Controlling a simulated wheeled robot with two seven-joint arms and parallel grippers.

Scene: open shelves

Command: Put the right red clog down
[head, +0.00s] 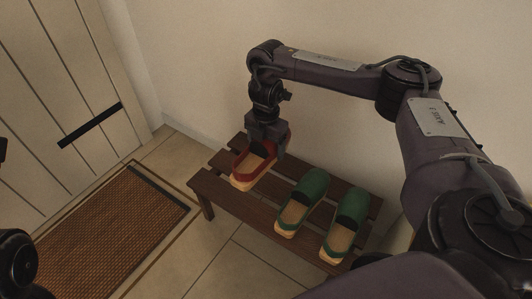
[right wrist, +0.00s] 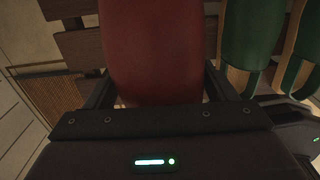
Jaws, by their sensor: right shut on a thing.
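One red clog (head: 250,169) with a pale sole is at the left part of the slatted wooden rack (head: 213,187). In the right wrist view the red clog (right wrist: 152,50) fills the space between the two fingers of the right gripper (right wrist: 160,90). I cannot tell whether its sole touches the slats. No second red clog shows. Dark parts of my left arm show at the left edge, but its fingers do not.
A green clog (head: 302,203) and another green clog (head: 345,224) stand on the rack to the right of the red one. A brown doormat (head: 112,236) lies on the tiled floor by the door (head: 60,90). The wall is close behind the rack.

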